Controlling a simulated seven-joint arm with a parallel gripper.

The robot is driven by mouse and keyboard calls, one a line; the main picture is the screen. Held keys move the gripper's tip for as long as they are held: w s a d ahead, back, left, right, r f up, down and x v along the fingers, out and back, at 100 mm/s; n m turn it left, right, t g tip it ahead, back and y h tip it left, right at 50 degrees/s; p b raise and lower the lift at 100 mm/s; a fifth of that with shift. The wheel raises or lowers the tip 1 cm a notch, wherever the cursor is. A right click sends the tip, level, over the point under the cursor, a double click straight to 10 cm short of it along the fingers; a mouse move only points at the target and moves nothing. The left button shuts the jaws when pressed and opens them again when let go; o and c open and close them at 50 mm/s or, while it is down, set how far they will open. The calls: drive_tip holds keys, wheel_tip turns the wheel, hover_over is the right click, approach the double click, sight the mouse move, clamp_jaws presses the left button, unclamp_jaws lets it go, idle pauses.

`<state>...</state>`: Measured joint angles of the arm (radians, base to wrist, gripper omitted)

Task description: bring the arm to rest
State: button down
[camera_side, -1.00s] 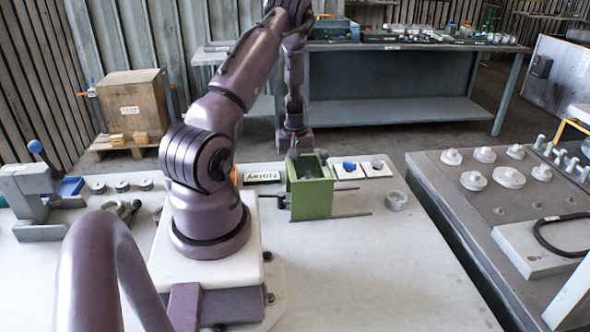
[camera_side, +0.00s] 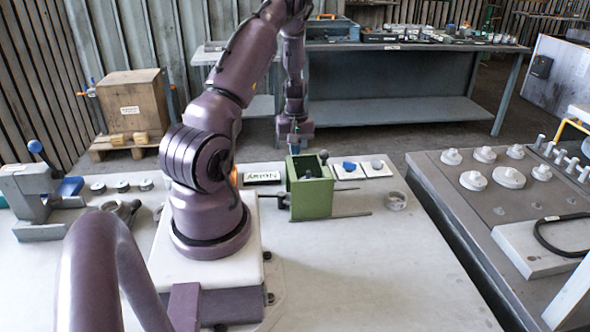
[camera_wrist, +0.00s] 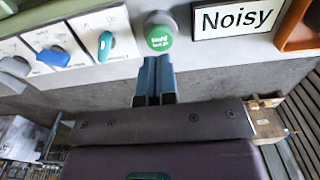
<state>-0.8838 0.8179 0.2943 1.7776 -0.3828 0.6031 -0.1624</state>
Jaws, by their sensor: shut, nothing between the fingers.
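My gripper (camera_side: 294,148) hangs straight down beside the green blower housing (camera_side: 311,198), with its fingertips near the height of the housing's top. It looks just behind the housing, but the exact gap is hard to tell. In the wrist view my gripper's two blue fingers (camera_wrist: 157,64) are together and hold nothing. Their tips point toward a round green-topped knob (camera_wrist: 159,38) with white lettering. Whether they touch it cannot be told.
A sign reading Noisy (camera_wrist: 238,19) lies right of the knob in the wrist view. White tiles with a blue piece (camera_side: 348,167) and a grey piece (camera_side: 376,165) lie right of the housing. A clear ring (camera_side: 396,201) lies farther right.

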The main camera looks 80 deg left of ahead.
drive_tip(key=shift+r, duration=1.05)
drive_tip(key=w+d+r+m+t, duration=0.1)
drive_tip(key=w+d+r+m, duration=0.35)
drive_tip(key=d+r, duration=0.35)
drive_tip(key=w+d+r+m+t, duration=0.2)
drive_tip(key=w+d+r+m, duration=0.1)
drive_tip(key=w+d+r, duration=0.45)
drive_tip(key=s+d+r+m+t, duration=0.1)
drive_tip(key=s+d+r+m, duration=0.2)
drive_tip(key=d, duration=0.4)
drive_tip(key=s+d+r+m, duration=0.3)
drive_tip(key=s+d+m, duration=0.1)
drive_tip(key=d, duration=0.3)
drive_tip(key=s+d+r+m+t, duration=0.1)
drive_tip(key=s+d+r+m, duration=0.2)
drive_tip(key=d, duration=0.5)
drive_tip(key=shift+s+r+t, duration=0.3)
drive_tip(key=shift+s+r, duration=0.15)
drive_tip(key=shift+r, duration=0.15)
drive_tip(key=c, duration=1.8)
unclamp_jaws()
drive_tip(key=shift+m, duration=0.25)
drive_tip(key=shift+c, duration=0.2)
